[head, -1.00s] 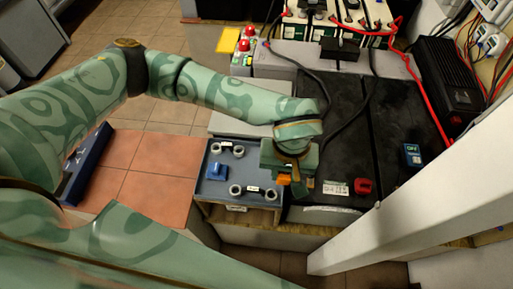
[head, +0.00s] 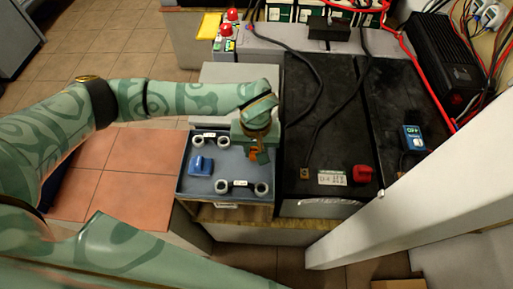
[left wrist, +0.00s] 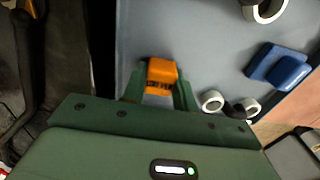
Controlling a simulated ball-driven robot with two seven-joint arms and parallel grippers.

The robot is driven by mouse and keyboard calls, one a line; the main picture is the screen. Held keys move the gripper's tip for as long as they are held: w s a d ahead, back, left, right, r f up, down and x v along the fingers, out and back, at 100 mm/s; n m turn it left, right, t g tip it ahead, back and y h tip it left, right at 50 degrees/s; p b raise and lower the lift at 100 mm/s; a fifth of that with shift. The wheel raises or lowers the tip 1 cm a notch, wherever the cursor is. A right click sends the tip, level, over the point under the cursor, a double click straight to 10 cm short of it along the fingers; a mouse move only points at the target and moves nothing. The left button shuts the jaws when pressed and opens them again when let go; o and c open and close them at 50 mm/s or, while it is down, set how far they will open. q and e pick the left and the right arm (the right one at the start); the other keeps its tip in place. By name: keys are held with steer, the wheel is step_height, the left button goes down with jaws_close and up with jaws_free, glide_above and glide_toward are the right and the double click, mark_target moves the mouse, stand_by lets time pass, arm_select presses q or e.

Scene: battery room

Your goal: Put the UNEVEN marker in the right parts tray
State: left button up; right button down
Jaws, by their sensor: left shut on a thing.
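My left gripper (head: 256,154) is shut on a small orange block-like marker, which shows at the fingertips in the left wrist view (left wrist: 161,75). Dark lettering is on the marker but is too small to read. Gripper and marker are over the back right part of a blue-grey parts tray (head: 200,178), near its right edge. I cannot tell whether the marker touches the tray floor. The tray holds a blue block (head: 201,166) and two dark labelled links with pale ring ends, one near the front (head: 241,187). My right gripper is not in view.
Right of the tray stand large black batteries (head: 318,120) with a red terminal cap (head: 363,175), a white label (head: 332,178) and black cables. A blue OFF tag (head: 413,138) lies farther right. A pale slanted post (head: 400,205) crosses the front right.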

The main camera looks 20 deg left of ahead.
mark_target(256, 150)
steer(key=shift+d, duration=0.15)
arm_select(q)
steer(key=o, duration=0.9)
steer(key=shift+f, duration=0.1)
steer(key=shift+o, duration=0.2)
step_height(256, 150, up, 12)
steer(key=p, duration=0.4)
steer(key=shift+r, duration=0.2)
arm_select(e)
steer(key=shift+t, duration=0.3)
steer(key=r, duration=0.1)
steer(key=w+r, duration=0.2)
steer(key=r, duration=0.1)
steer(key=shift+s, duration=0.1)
